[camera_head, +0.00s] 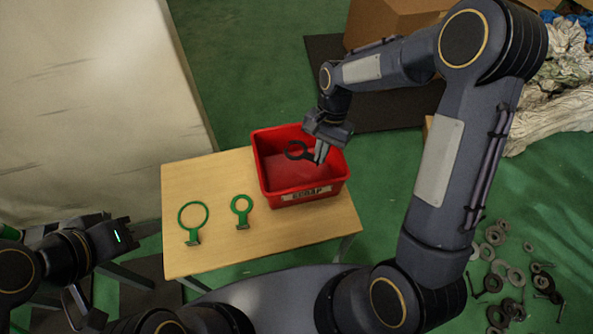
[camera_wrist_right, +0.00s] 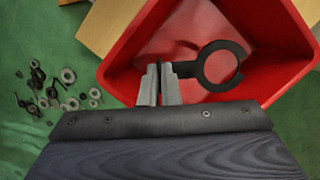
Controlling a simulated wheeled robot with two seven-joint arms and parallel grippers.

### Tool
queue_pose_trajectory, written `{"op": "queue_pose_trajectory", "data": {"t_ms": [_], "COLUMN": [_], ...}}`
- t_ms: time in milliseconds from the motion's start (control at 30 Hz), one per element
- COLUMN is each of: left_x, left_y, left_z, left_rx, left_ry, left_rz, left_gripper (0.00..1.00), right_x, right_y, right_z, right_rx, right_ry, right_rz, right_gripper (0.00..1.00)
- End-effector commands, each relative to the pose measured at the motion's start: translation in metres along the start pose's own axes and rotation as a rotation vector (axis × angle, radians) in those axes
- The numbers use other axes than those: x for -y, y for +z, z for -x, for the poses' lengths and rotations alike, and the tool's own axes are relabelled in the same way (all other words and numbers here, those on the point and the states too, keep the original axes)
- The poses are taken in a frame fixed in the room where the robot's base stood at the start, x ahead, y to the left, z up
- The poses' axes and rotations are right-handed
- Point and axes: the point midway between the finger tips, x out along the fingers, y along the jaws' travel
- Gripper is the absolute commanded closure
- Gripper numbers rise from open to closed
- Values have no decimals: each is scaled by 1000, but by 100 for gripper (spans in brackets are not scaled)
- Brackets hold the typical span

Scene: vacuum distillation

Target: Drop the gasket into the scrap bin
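The gasket is a black ring with a short tab (camera_head: 298,150). It also shows in the right wrist view (camera_wrist_right: 220,66), where the ring has a small gap at its right side. My right gripper (camera_head: 320,152) is shut on the tab, with the ring sticking out sideways over the scrap bin. The red scrap bin (camera_head: 318,191) stands on the wooden table and bears a "SCRAP" label. Its inside looks empty in the right wrist view. My left gripper (camera_head: 125,229) is left of the table, away from the bin; its fingers are too unclear to read.
Two green ring-shaped pieces with tabs, a larger (camera_head: 193,218) and a smaller (camera_head: 242,208), lie on the wooden table (camera_head: 275,240) left of the bin. Several washers and bolts (camera_head: 497,237) lie on the green floor at right. A cardboard box (camera_head: 385,20) stands behind.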

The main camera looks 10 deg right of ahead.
Motion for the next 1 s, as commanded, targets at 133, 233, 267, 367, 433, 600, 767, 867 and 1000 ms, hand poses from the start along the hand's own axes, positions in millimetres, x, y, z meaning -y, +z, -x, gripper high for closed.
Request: {"op": "queue_pose_trajectory", "data": {"t_ms": [133, 233, 267, 367, 433, 600, 767, 867, 1000], "left_x": [1, 1, 1, 1, 1, 1, 1, 0, 0], "left_y": [1, 1, 1, 1, 1, 1, 1, 0, 0], "left_z": [-2, -2, -2, -2, -2, -2, -2, -1, 0], "left_rx": [0, 0, 0, 0, 0, 0, 0, 0, 0], "left_ry": [0, 0, 0, 0, 0, 0, 0, 0, 0], "left_rz": [0, 0, 0, 0, 0, 0, 0, 0, 0], "left_gripper": [64, 64, 64, 64, 64, 64, 64, 64, 64], "right_x": [0, 0, 0, 0, 0, 0, 0, 1, 1], "right_y": [-1, -1, -1, -1, -1, -1, -1, -1, -1], "right_z": [-3, -2, -2, -2, -2, -2, -1, 8, 31], "right_rx": [0, 0, 0, 0, 0, 0, -1, -3, -5], "right_ry": [0, 0, 0, 0, 0, 0, -1, -3, -5], "right_rz": [0, 0, 0, 0, 0, 0, 0, 0, 1], "right_gripper": [100, 100, 100, 87, 78, 72, 72, 72, 72]}}
